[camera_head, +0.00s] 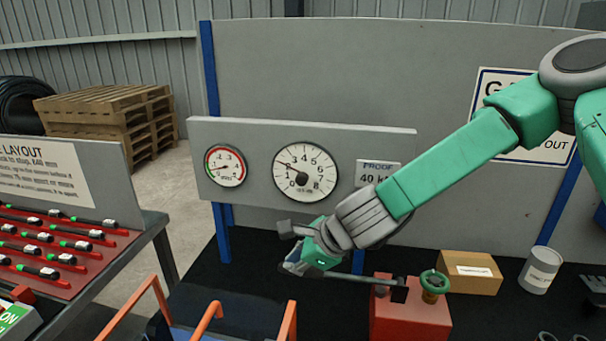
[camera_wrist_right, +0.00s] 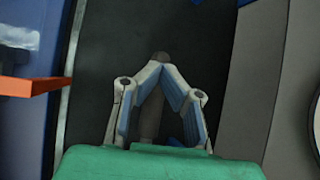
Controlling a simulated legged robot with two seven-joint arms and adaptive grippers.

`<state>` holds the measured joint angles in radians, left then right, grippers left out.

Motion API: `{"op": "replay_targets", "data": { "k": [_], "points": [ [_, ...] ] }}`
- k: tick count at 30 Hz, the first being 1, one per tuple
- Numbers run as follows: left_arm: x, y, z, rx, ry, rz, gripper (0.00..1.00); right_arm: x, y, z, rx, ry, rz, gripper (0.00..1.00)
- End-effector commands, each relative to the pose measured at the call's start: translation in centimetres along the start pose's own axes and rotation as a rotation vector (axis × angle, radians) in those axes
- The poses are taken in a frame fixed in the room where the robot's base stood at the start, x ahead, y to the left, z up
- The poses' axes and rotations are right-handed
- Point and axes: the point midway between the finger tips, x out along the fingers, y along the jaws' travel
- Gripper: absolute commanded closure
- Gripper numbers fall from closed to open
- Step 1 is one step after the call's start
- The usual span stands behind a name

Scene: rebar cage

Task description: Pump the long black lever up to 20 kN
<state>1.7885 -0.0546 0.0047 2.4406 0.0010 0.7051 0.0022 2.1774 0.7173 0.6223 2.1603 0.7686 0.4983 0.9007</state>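The long black lever (camera_head: 345,276) runs left from the red pump (camera_head: 412,312), close to level. My right gripper (camera_head: 291,266) is at the lever's left end. In the right wrist view the fingers of my right gripper (camera_wrist_right: 161,68) are shut, tips together. The lever (camera_wrist_right: 152,115) shows between and behind them, its rounded end just past the tips; I cannot tell whether they clasp it or only touch it. My left gripper is not in view.
A small red-rimmed gauge (camera_head: 225,167) and a "PROOF 40" plate (camera_head: 377,172) are on the grey panel. A green handwheel (camera_head: 434,284) sits on the pump. A cardboard box (camera_head: 470,273) and white can (camera_head: 540,270) stand right. Orange bars (camera_head: 207,318) rise in front.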

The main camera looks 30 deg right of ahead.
Motion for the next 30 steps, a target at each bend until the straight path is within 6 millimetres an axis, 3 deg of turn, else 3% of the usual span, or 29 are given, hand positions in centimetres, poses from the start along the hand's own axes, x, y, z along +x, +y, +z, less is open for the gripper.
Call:
{"op": "replay_targets", "data": {
  "k": [3,17,23,30],
  "points": [
    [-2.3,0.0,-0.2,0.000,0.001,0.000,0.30,-2.1,-0.8,0.9,0.001,0.001,-0.002,1.00],
    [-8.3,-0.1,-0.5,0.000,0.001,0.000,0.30,-7.8,-2.7,3.1,0.000,0.001,-0.002,1.00],
    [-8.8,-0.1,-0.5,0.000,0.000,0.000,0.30,-9.5,-3.2,3.6,0.000,0.001,-0.002,1.00],
    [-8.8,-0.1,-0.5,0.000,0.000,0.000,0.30,-9.6,-3.2,3.6,0.000,0.001,-0.001,1.00]
  ]
}}
